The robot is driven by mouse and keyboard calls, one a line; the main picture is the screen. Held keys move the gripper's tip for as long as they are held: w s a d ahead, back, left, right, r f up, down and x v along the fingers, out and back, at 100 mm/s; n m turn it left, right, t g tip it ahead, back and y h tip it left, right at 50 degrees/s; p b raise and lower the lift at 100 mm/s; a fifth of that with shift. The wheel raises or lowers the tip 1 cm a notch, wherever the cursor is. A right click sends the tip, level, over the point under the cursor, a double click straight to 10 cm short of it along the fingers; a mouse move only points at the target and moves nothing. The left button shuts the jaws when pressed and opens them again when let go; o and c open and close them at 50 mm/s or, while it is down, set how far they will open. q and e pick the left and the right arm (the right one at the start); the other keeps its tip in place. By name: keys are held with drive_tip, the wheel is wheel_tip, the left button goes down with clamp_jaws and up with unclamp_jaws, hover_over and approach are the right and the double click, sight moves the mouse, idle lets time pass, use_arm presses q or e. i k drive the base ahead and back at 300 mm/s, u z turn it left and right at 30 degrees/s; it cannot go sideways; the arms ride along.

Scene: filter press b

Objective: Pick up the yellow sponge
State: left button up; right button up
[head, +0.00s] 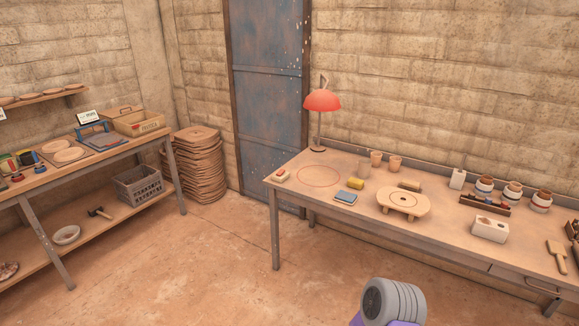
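A small yellow block (356,184), which looks like the yellow sponge, lies on the wooden table (455,235) on the right. It sits just right of a red circle marked on the tabletop and behind a blue-topped item (346,197). Neither of my grippers is in view. A rounded grey and purple part of my own arm shows at the bottom edge, in front of the table and well apart from the sponge.
A red lamp (322,101), cups (376,158), a round wooden stand (404,202) and a white block (489,229) stand on the table. A second workbench (100,155) is at left. The floor (200,270) between is clear.

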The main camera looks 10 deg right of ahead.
sight(355, 183)
drive_tip(key=u, duration=0.1)
drive_tip(key=i, duration=2.1)
drive_tip(key=z, duration=1.5)
drive_tip(key=i, duration=0.9)
drive_tip(key=z, duration=1)
